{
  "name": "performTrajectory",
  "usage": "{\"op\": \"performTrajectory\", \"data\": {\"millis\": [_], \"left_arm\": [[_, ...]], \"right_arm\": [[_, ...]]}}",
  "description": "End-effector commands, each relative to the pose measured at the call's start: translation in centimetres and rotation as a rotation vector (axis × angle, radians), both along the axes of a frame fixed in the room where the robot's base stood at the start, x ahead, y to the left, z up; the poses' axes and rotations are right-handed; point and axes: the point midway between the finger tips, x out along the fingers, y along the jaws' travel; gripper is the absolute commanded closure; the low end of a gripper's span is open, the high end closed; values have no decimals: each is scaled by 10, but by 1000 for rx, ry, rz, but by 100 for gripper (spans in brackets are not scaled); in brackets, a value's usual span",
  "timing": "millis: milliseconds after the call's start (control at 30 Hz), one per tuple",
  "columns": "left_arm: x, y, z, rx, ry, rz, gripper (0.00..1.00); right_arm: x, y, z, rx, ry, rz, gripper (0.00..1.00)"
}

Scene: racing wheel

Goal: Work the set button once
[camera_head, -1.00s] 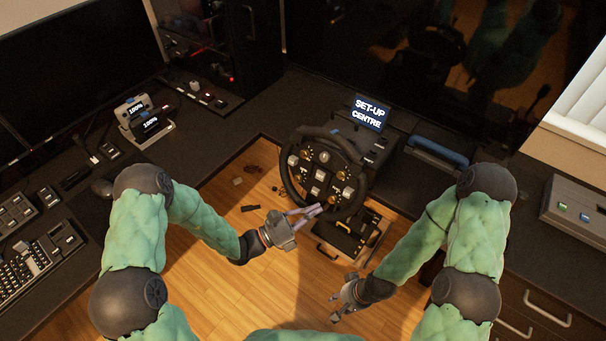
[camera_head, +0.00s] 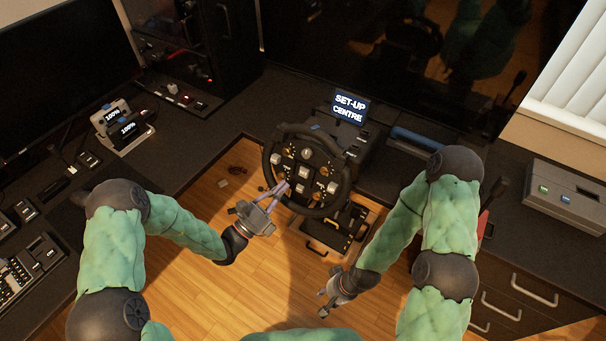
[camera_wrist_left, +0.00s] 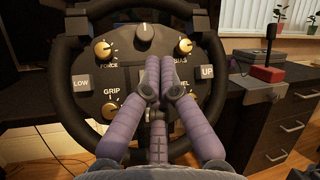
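The black racing wheel (camera_head: 308,163) stands at the desk, its face full of knobs and buttons. No button marked set is readable; my fingers hide the middle of the face. My left gripper (camera_head: 281,190) points at the wheel's lower left part; its purple fingers (camera_wrist_left: 158,62) are together, with nothing seen between them. Contact cannot be told. My right gripper (camera_head: 323,301) is open and empty, low in front of the wheel.
A SET-UP CENTRE screen (camera_head: 350,107) stands behind the wheel. A red-based lever (camera_wrist_left: 268,68) is at the right in the wrist view. A pedal unit (camera_head: 340,232) lies below the wheel. Drawers (camera_head: 520,295) stand at the right. The wooden floor (camera_head: 215,295) is open.

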Motion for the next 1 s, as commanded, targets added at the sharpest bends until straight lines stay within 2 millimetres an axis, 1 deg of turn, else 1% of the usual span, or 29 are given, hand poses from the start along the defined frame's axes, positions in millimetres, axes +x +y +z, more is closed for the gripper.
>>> {"op": "performTrajectory", "data": {"millis": [33, 333, 533, 733, 1000], "left_arm": [[4, -5, -5, 0, -3, -3, 100], [33, -25, -20, 0, -2, -1, 100], [47, -35, -25, 1, -1, -1, 100], [53, -39, -27, 1, -1, -1, 100], [53, -39, -27, 0, -1, 0, 100]], "right_arm": [[0, 0, -7, 0, 0, 0, 60], [0, 0, -30, 0, 0, 0, 60], [0, 0, -31, 0, 0, 0, 60], [0, 0, -33, 0, 0, 0, 60], [0, 0, -33, 0, 0, 0, 60]]}}
